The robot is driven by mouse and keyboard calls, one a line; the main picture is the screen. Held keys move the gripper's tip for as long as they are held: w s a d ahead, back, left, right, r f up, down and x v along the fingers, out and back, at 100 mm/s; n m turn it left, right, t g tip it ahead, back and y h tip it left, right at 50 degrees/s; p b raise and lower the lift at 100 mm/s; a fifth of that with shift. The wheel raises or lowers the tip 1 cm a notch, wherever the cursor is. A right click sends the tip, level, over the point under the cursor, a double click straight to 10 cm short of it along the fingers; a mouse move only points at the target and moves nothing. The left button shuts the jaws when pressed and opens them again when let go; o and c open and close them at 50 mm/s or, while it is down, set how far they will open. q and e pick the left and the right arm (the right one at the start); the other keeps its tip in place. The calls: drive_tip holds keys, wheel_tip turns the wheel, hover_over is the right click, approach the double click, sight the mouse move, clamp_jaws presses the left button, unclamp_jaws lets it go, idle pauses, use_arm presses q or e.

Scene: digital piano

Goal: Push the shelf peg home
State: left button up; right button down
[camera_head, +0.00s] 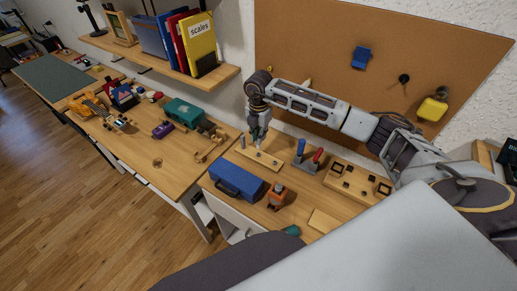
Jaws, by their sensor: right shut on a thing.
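My right arm reaches in from the right, and its gripper (260,140) points down over a small light-wood board (258,160) on the near workbench. The gripper is shut on a small thin piece, apparently the shelf peg, standing at the board. The fingers and the distance hide most of the peg, so I cannot tell how deep it sits. A short pale upright piece (243,141) shows at the board's left end. My left gripper is not in view.
A blue toolbox (236,183) and an orange tool (277,196) lie in front of the board. A rack with blue and red handles (307,160) stands to its right, beside a wooden panel with black fittings (357,182). A book shelf (217,78) overhangs behind left.

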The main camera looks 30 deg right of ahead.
drive_tip(key=shift+r+p, duration=0.8)
drive_tip(key=shift+r, duration=0.7)
drive_tip(key=shift+f, duration=0.1)
